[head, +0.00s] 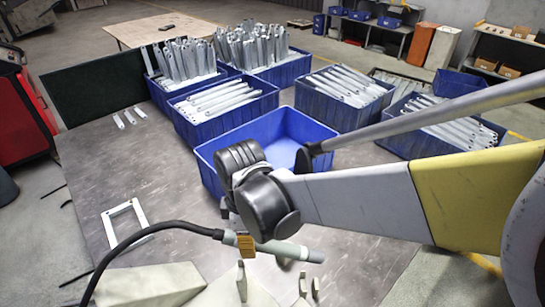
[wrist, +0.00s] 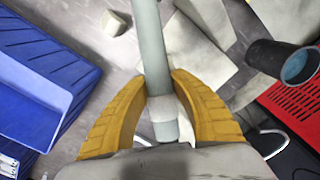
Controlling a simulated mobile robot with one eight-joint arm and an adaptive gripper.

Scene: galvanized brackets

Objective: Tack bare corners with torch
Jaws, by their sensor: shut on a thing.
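My gripper (head: 246,246) has orange ridged fingers, which also show in the wrist view (wrist: 162,78). It is shut on the torch, a grey-green tube (head: 290,251) that lies between both fingers in the wrist view (wrist: 152,45). In the head view the torch is roughly level above the front of the table, its tip to the right. A black cable (head: 165,229) runs from its left end. A pale rectangular bracket frame (head: 108,228) lies on the table left of my gripper, apart from the torch. Its corners are too small to judge.
Pale fixture blocks (head: 150,286) stand at the table's front edge, close below the torch. An empty blue crate (head: 215,178) is behind my gripper; crates of metal strips (head: 222,98) line the back. Loose strips (head: 130,116) lie at left. The dark tabletop (head: 110,165) is clear mid-left.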

